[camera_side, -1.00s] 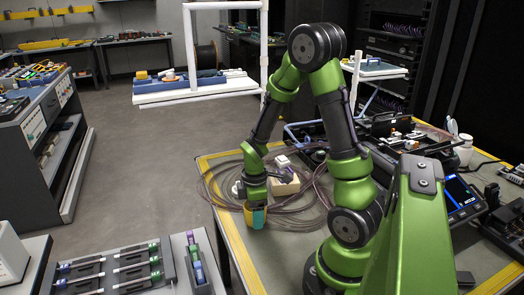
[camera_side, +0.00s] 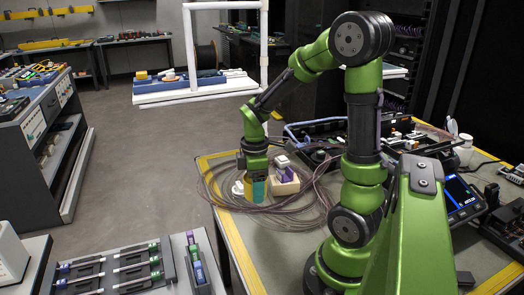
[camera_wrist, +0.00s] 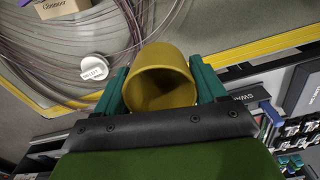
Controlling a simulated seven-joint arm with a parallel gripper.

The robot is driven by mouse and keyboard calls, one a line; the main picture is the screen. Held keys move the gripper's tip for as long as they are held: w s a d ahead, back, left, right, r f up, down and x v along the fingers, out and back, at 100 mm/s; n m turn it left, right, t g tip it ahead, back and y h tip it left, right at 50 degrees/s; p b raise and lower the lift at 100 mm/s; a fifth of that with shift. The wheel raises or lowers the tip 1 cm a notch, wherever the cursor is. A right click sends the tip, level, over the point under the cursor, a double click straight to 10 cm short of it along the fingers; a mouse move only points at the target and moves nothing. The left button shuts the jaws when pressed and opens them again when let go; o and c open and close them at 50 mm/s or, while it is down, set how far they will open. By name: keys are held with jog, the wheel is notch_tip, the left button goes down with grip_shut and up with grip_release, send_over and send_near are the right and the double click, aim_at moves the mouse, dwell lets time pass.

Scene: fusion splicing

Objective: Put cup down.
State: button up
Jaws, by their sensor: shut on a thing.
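The yellow cup (camera_wrist: 160,92) is held between the two teal fingers of my gripper (camera_wrist: 160,80) in the wrist view, and I look into its open, empty-looking mouth. In the side view the cup (camera_side: 247,190) shows as a narrow yellow strip beside the teal finger of my gripper (camera_side: 257,188); the finger hides the rest. The gripper points down above the table's far left part, by the coiled cables. I cannot tell whether the cup's base touches the table.
Coiled cables (camera_side: 222,196) lie around the cup area. A white round item (camera_wrist: 94,67) and a small tan box (camera_side: 285,186) with white and purple items are close by. The grey table (camera_side: 262,243) is clear toward the front, with yellow edge tape (camera_side: 236,262).

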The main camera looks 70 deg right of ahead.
jog(key=w+d+n, duration=0.1)
jog(key=w+d, duration=0.6)
jog(key=d, duration=0.4)
jog(key=w+d+n, duration=0.1)
jog(key=w+d, duration=0.6)
jog(key=d, duration=0.5)
jog(key=f, duration=0.4)
jog(key=shift+w+a+f, duration=0.1)
jog(key=shift+a+f, duration=0.15)
jog(key=shift+a, duration=0.05)
jog(key=shift+f, duration=2.2)
jog(key=shift+f, duration=0.1)
jog(key=o, duration=1.1)
jog(key=shift+o, duration=0.2)
